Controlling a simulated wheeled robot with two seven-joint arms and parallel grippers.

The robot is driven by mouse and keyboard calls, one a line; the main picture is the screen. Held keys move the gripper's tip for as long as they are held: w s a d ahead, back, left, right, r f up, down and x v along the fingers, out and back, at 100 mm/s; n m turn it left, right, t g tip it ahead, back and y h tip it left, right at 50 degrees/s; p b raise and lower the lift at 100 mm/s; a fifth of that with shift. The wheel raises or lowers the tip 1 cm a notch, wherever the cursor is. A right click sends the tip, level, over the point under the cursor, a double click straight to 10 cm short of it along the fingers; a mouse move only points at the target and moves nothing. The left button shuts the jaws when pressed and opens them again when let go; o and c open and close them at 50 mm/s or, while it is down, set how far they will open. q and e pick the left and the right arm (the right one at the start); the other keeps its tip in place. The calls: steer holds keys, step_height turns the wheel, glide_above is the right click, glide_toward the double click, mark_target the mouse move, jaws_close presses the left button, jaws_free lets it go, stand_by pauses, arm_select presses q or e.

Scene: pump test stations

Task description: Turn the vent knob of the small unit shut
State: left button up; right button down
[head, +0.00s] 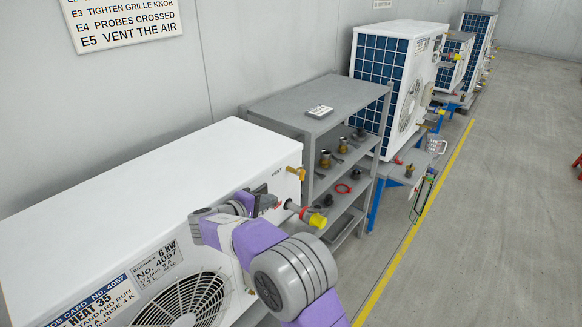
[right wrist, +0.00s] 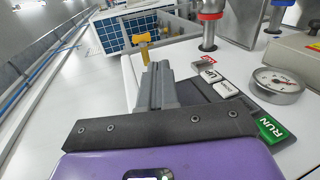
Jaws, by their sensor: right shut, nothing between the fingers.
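The nearest white unit (head: 140,185) bears a plate reading 6 kW, No. 4057. A brass vent knob (head: 296,172) sticks out near the top of its right end, beside a small VENT label. In the right wrist view the yellow-brass knob (right wrist: 144,45) shows just beyond the fingertips. My right gripper (head: 264,199) is at that end of the unit, below and left of the knob in the head view. Its fingers (right wrist: 156,76) are shut and empty, seemingly apart from the knob. My left gripper is not in view.
A pipe fitting with a yellow cap (head: 316,218) sticks out below the knob. A grey shelf (head: 335,100) stands behind.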

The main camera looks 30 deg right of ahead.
mark_target(303, 173)
steer(key=shift+m+h, duration=0.3)
steer(key=shift+h, duration=0.2)
steer(key=w+d+p, duration=0.1)
steer(key=w+d, duration=0.1)
steer(key=d, duration=0.2)
steer(key=w+d+p, duration=0.1)
steer(key=d, duration=0.3)
steer(key=w+d, duration=0.2)
steer(key=d, duration=0.2)
steer(key=shift+w+d+r+p, duration=0.3)
steer(key=shift+w+d+p, duration=0.05)
steer(key=shift+p, duration=0.05)
steer(key=shift+s+d, duration=0.1)
steer(key=shift+d, duration=0.05)
